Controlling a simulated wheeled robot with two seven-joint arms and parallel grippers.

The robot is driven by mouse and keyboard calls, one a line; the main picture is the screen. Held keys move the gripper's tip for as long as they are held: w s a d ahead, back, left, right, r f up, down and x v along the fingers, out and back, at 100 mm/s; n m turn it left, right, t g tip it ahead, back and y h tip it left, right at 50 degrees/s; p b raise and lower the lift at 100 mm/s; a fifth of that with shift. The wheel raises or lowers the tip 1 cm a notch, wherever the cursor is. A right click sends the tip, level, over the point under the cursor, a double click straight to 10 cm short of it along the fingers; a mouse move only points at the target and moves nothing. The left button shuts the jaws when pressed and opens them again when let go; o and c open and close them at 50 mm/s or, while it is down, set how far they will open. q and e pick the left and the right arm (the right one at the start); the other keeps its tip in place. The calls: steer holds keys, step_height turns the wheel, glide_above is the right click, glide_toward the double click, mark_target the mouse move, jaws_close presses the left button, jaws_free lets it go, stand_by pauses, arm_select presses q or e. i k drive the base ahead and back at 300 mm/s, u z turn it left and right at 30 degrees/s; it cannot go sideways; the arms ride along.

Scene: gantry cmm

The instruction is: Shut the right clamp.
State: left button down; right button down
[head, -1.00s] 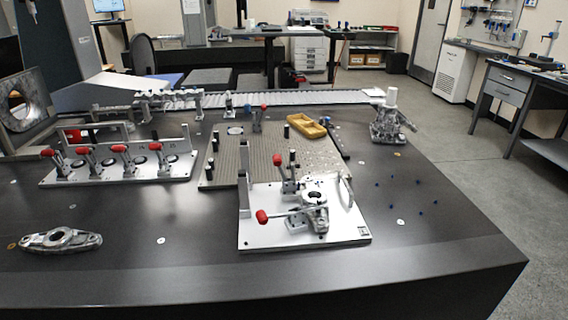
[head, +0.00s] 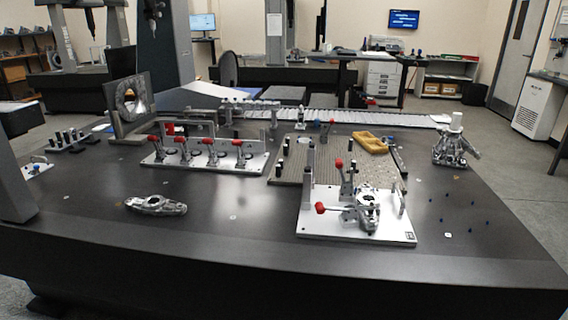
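A white fixture plate (head: 340,226) lies on the front right of the dark table. A grey metal part (head: 367,205) sits on it. Two red-tipped clamps are on the plate. The rear clamp (head: 342,172) has its lever standing up. The front clamp (head: 325,208) has its lever lying nearly level, its red tip pointing left. I cannot tell whether either presses on the part, or which one is the right clamp. Neither of my grippers is in view.
A white plate with several red-handled clamps (head: 198,153) stands at the middle left. A loose metal part (head: 156,205) lies in front of it. Behind the fixture are a perforated plate (head: 290,168) and a yellow tray (head: 370,142). The table's front edge is clear.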

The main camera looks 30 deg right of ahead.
mark_target(338, 162)
steer(key=u, duration=0.2)
steer(key=i, duration=0.85)
steer(key=z, duration=0.5)
